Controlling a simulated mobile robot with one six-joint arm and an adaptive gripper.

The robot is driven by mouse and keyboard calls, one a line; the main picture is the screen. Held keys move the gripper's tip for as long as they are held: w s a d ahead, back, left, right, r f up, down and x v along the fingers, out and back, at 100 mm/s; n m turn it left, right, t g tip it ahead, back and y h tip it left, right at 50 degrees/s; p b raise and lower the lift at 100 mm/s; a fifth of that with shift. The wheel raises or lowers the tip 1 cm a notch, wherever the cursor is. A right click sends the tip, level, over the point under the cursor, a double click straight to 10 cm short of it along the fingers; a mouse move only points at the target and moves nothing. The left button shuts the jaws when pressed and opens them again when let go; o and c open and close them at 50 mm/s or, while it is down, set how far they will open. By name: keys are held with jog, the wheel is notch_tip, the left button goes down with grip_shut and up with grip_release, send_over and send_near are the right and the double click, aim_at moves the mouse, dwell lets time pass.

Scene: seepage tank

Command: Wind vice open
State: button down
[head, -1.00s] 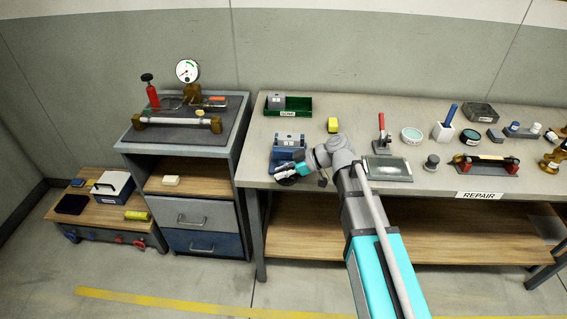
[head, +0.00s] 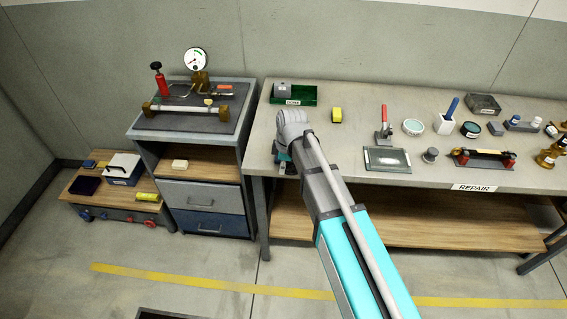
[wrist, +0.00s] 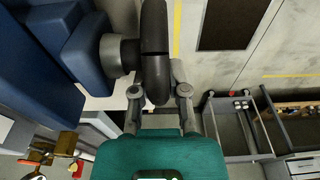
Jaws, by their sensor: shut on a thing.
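The blue vice (wrist: 78,45) fills the upper left of the wrist view. A grey spindle collar (wrist: 118,54) comes out of it to a dark round-rimmed handle (wrist: 155,45), seen nearly edge-on. My gripper (wrist: 159,93) is shut on the handle, with a finger at each side of its lower part. In the head view my gripper (head: 286,164) is at the bench's front left edge, and my wrist and arm hide nearly all of the vice. The vice's jaw gap cannot be seen.
A drawer cabinet (head: 201,196) stands to the left.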

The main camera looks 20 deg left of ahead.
jog(key=h, duration=0.2)
jog(key=f+h+b, duration=0.1)
jog(key=shift+a+f+t+h, duration=0.1)
jog(key=shift+f+t+h, duration=0.05)
jog(key=shift+t+h, duration=0.25)
jog(key=shift+f+t+h+b, duration=0.2)
jog(key=shift+t+h+b, duration=0.1)
jog(key=shift+h+b, duration=0.6)
jog(key=shift+d+h+b, duration=0.2)
jog(key=shift+h+b, duration=0.1)
jog(key=shift+h, duration=0.3)
jog(key=c, duration=0.9)
grip_release()
jog(key=shift+r+y+p, duration=0.2)
jog(key=shift+y+p, duration=0.1)
jog(key=shift+p, duration=0.1)
